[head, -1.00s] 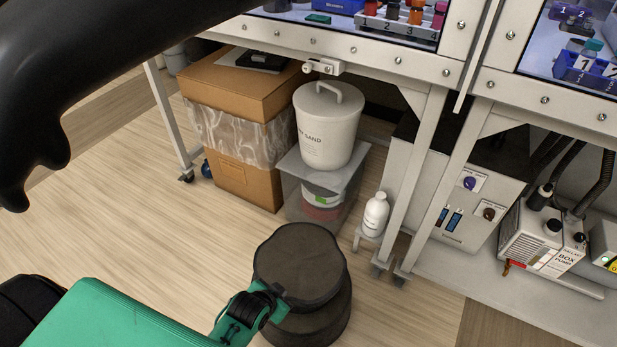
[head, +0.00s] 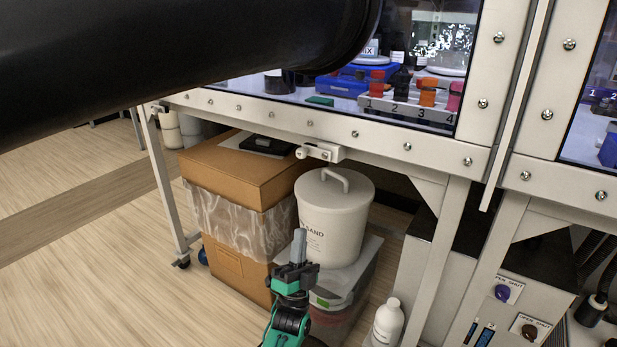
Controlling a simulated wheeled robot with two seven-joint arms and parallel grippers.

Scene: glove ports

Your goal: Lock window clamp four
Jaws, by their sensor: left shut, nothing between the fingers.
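The window's lower white frame (head: 355,134) runs across the upper middle of the head view, with several round bolts along it. A small pale fitting with knobs (head: 320,152) sits under its lower edge; I cannot tell whether it is a clamp or which number it has. No clamp marked four can be made out. My left gripper (head: 299,246), green and grey, is shut and empty. It points upward in front of the sand bin, below the fitting and apart from it in the picture. My right gripper is out of view.
A large black glove-like sleeve (head: 180,65) hides the upper left. Below the frame stand a cardboard box (head: 235,170), a white lidded sand bin (head: 335,220) and a white bottle (head: 387,322). A numbered rack (head: 412,108) is behind the window. The left floor is clear.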

